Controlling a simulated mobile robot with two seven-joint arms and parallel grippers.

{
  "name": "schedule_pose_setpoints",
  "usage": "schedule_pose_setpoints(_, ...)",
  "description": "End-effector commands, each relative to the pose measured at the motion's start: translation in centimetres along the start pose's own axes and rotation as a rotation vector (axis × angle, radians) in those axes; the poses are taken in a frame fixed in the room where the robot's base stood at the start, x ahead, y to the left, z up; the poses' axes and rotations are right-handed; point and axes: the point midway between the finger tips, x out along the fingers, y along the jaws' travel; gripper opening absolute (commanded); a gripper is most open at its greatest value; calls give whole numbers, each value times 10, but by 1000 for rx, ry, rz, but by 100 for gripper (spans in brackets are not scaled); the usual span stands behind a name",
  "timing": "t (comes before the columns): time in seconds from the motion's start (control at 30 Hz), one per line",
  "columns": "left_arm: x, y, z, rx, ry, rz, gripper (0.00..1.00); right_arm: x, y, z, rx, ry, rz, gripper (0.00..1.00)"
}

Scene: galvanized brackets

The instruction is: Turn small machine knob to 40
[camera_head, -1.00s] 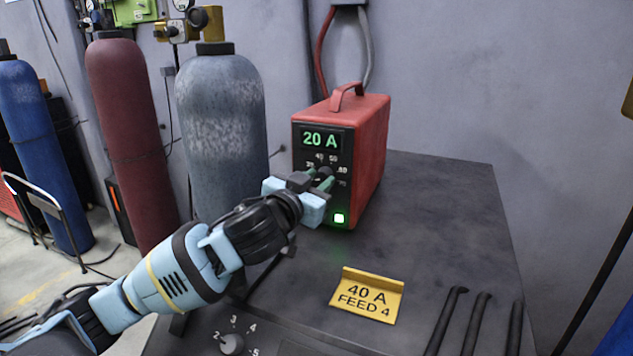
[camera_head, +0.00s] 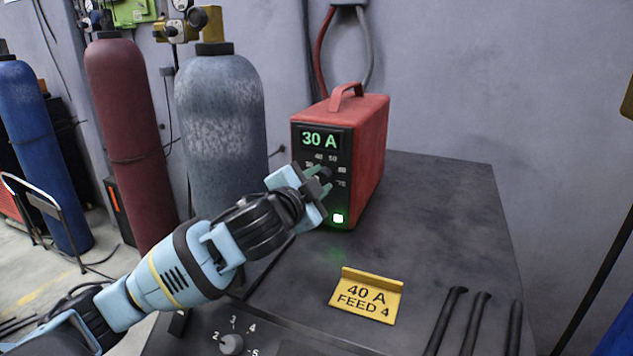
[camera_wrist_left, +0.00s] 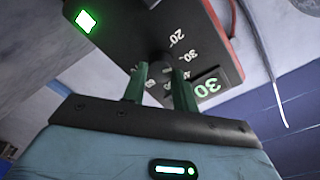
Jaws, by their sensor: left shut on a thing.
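A small red machine (camera_head: 372,135) with a black front stands on the dark table. Its green display (camera_head: 319,140) reads 30 A, and a lit green square (camera_head: 338,218) is low on the front. My left gripper (camera_head: 322,182) is at the dial with its fingers shut on the knob, which is mostly hidden behind them. In the left wrist view the gripper's two green fingers (camera_wrist_left: 161,88) reach to the dark knob (camera_wrist_left: 160,62) on the panel, beside the printed scale. A yellow sign (camera_head: 366,296) on the table reads 40 A, FEED 4. My right gripper is not in view.
A second knob (camera_head: 231,343) with a numbered scale sits at the table's front edge. Several dark rods (camera_head: 476,322) lie at the front right. Grey (camera_head: 222,130), maroon (camera_head: 130,140) and blue (camera_head: 40,150) gas cylinders stand at the left. The table right of the machine is clear.

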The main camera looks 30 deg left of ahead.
Motion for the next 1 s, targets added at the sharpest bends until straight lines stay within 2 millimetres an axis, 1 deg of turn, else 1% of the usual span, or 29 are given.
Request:
schedule_pose_setpoints(0.3,0,1,0,300,-23,6,5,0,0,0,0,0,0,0)
schedule_pose_setpoints(0.6,0,2,-1,565,-43,10,5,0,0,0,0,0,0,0)
schedule_pose_setpoints(0.8,0,2,-1,696,-53,12,5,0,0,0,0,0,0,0)
schedule_pose_setpoints(1.0,0,3,-1,782,-59,14,5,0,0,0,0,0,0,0)
